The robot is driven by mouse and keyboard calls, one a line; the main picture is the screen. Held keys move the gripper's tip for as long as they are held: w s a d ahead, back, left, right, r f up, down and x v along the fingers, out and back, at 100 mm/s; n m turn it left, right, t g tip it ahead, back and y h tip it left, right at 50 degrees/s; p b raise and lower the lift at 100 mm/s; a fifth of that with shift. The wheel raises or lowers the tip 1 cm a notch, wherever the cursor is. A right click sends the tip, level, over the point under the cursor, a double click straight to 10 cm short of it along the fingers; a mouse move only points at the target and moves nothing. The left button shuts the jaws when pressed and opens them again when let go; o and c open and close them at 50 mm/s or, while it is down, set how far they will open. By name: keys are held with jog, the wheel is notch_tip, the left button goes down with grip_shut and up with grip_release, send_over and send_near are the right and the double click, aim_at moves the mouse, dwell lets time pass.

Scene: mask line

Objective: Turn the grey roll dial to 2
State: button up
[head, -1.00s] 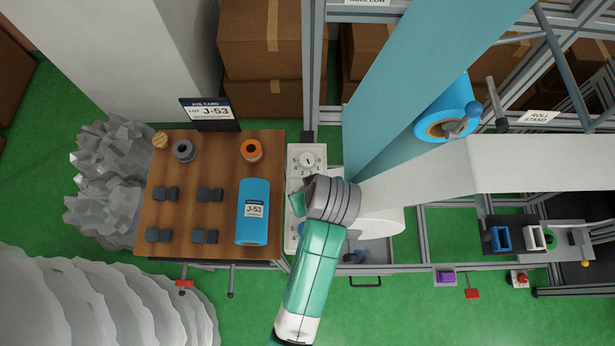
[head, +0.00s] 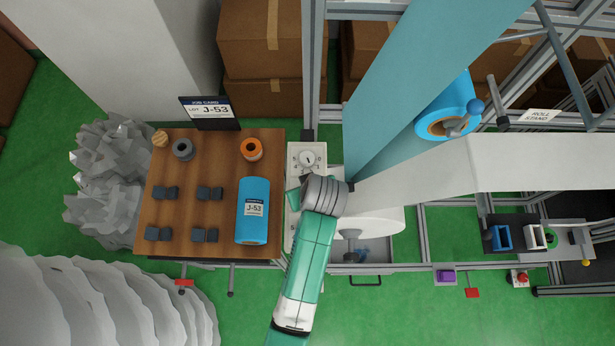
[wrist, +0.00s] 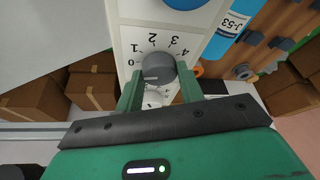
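The grey roll dial (wrist: 158,68) sits on a white panel (wrist: 128,38) in the wrist view, with the numerals 0 to 4 printed around it. The 2 is above the dial, towards its left. I cannot make out the dial's pointer. My gripper (wrist: 160,74) has its two green fingers apart, one on each side of the dial. Little or no gap shows, and I cannot tell whether they press on it. In the head view my gripper (head: 293,199) is over the middle of the panel, and my arm hides the grey dial.
A white dial (head: 307,158) is on the panel's far end. Another knob (wrist: 185,3) is cut off at the wrist view's top. Left of the panel, a wooden table (head: 225,165) bears a blue roll (head: 253,228), an orange-rimmed ring (head: 251,149) and several dark blocks.

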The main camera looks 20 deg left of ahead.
jog(key=shift+r+p, duration=0.1)
jog(key=shift+p, duration=0.2)
jog(key=m+p, duration=0.1)
jog(key=m+h+p, duration=0.1)
jog(key=shift+s+a+r+m+t, duration=0.1)
jog(key=shift+r+m+t, duration=0.05)
jog(key=shift+m+t, duration=0.2)
jog(key=m+p, duration=0.1)
jog(key=m, duration=0.1)
jog(key=m+h+p, duration=0.1)
jog(key=m+p, duration=0.1)
jog(key=shift+a+m+t+h, duration=0.15)
jog(key=shift+m+t+h, duration=0.15)
jog(key=shift+m+t, duration=0.05)
jog(key=m+h, duration=0.1)
jog(key=m, duration=0.3)
jog(key=shift+a+f+h+p, duration=0.1)
jog(key=shift+f+h+p, duration=0.1)
jog(key=shift+h+p, duration=0.2)
jog(key=shift+m+g+h, duration=0.4)
jog(key=shift+m+h, duration=0.3)
jog(key=shift+m, duration=1.4)
jog(key=o, duration=1)
